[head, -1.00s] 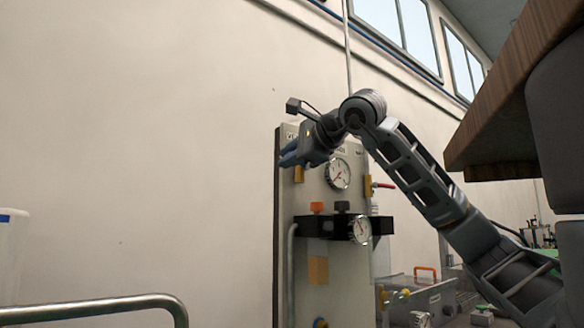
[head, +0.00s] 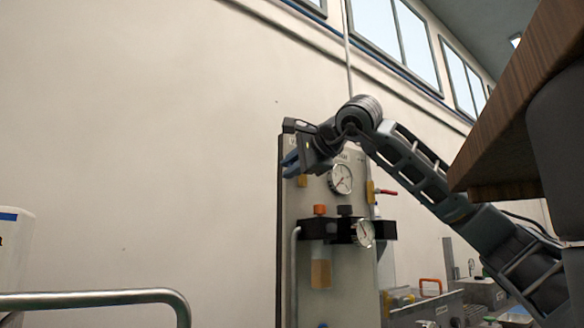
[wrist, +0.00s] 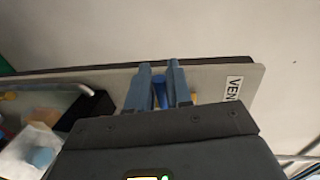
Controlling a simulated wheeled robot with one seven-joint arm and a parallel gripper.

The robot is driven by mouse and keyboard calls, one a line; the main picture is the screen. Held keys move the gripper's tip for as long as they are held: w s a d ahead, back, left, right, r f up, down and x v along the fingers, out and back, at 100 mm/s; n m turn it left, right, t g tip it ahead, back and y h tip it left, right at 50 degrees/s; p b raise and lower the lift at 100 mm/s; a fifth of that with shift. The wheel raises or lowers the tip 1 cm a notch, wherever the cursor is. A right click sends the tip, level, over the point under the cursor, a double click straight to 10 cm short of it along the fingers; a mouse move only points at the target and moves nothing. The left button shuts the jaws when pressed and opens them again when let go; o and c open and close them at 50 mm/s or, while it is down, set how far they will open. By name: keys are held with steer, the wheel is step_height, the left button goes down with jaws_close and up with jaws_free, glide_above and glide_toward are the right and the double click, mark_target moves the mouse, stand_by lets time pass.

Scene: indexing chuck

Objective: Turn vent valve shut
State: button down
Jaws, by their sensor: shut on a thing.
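The vent valve is at the upper left of the grey panel (head: 330,235), beside a label reading "VEN" (wrist: 234,88) in the wrist view. Its blue handle (wrist: 160,92) shows between my blue fingers. My gripper (head: 290,164) is at the panel's top left in the head view, and is shut on the handle. My gripper also fills the lower middle of the wrist view (wrist: 160,84). A yellow part (head: 302,181) shows just below the fingers in the head view. My gripper hides most of the valve, so I cannot tell the handle's exact angle.
A round gauge (head: 341,179) sits right of my gripper, with a red-handled valve (head: 387,192) beyond it. A black block (head: 330,230) with a second gauge (head: 363,234) is lower. A metal rail (head: 100,298) crosses the lower left. A wooden edge (head: 500,120) overhangs at right.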

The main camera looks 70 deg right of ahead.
steer(key=shift+f, duration=0.1)
steer(key=c, duration=1.2)
jaws_free()
steer(key=v, duration=0.7)
steer(key=shift+s+a+b, duration=0.2)
steer(key=shift+s+b, duration=0.1)
steer(key=shift+s, duration=0.05)
steer(key=shift+w, duration=0.1)
